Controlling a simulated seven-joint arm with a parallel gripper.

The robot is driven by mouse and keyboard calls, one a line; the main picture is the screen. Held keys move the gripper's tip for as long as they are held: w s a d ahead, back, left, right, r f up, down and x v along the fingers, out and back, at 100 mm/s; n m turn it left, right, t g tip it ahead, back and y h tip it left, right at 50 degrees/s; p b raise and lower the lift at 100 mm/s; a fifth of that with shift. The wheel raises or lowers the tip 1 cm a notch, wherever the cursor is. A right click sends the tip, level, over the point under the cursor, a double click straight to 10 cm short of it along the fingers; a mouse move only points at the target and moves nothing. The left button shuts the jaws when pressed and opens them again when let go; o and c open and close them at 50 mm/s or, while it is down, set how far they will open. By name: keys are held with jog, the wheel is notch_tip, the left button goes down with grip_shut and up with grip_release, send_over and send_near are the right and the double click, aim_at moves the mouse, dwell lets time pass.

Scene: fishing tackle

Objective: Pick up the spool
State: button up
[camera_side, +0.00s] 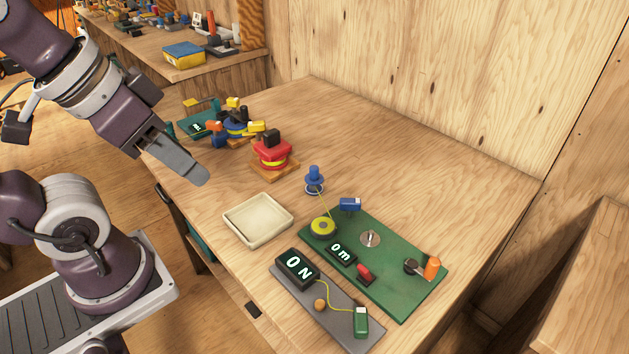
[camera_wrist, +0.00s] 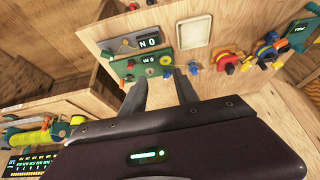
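A small blue spool-like piece (camera_side: 314,178) with a round flanged base stands upright on the table, just behind the green board. A yellow line runs from it to a yellow disc (camera_side: 322,226) on the board. It also shows small in the wrist view (camera_wrist: 194,67), near the right fingertip. I cannot be sure it is the spool; a red piece with a yellow band (camera_side: 271,152) stands on a wooden base farther back. My gripper (camera_side: 203,178) is in the air left of these pieces. Its fingers are apart and empty in the wrist view (camera_wrist: 159,76).
A cream tray (camera_side: 256,240) lies left of the green board (camera_side: 400,300). A grey board (camera_side: 340,330) with a display reading ON lies in front. A cluster of coloured tackle (camera_side: 236,122) stands at the back left. The table's right side is clear, with a wooden wall behind.

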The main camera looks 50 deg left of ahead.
jog(key=shift+o, duration=1.3)
